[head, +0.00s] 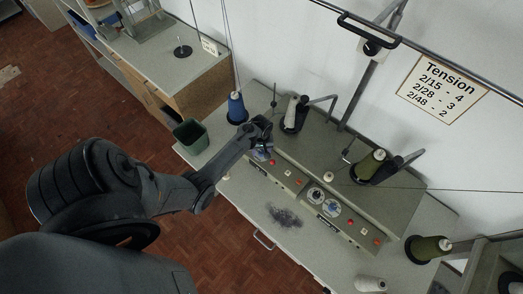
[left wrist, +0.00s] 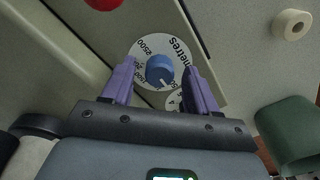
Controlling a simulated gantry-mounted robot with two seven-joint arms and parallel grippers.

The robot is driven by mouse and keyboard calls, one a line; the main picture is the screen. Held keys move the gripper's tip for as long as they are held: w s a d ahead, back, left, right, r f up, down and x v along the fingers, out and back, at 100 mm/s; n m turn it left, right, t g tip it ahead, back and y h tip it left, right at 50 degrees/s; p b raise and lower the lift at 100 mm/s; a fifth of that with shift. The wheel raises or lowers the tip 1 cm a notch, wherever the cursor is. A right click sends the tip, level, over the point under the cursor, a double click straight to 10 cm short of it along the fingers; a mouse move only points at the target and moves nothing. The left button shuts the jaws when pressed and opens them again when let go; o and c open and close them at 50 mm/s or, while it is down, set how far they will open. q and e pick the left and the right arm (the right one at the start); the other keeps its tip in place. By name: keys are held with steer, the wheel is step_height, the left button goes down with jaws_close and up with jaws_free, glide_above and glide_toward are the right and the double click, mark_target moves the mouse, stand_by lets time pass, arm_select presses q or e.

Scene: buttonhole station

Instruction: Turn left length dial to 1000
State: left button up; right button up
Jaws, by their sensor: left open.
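The left length dial (left wrist: 144,48) is a white disc marked "metres" and "2500", with other numbers partly hidden. Its blue knob (left wrist: 160,68) has a pale pointer line toward the lower right in the left wrist view. My left gripper (left wrist: 158,72) is open, with one purple finger on each side of the knob and visible gaps between. In the head view my left gripper (head: 261,134) is over the left end of the machine panel and hides most of the dial. A smaller white dial (left wrist: 174,102) is partly hidden by my gripper. My right gripper is out of view.
A second dial pair (head: 315,195) sits further right on the panel. A blue yarn cone (head: 236,108) and a green bin (head: 191,136) stand close to my left gripper. Other cones (head: 369,164) stand behind and right. Dark fluff (head: 284,216) lies on the table.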

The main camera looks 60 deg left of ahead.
arm_select(q)
steer(key=c, duration=1)
steer(key=shift+c, duration=0.2)
steer(key=shift+r, duration=0.1)
steer(key=shift+m+p, duration=0.8)
steer(key=shift+p, duration=0.05)
steer(key=shift+r+m+p, duration=0.1)
steer(key=shift+m+p, duration=0.65)
steer(key=shift+m, duration=0.45)
steer(key=m+p, duration=0.1)
steer(key=m, duration=0.2)
steer(key=shift+m+p, duration=0.35)
steer(key=shift+m, duration=0.45)
steer(key=shift+f, duration=0.2)
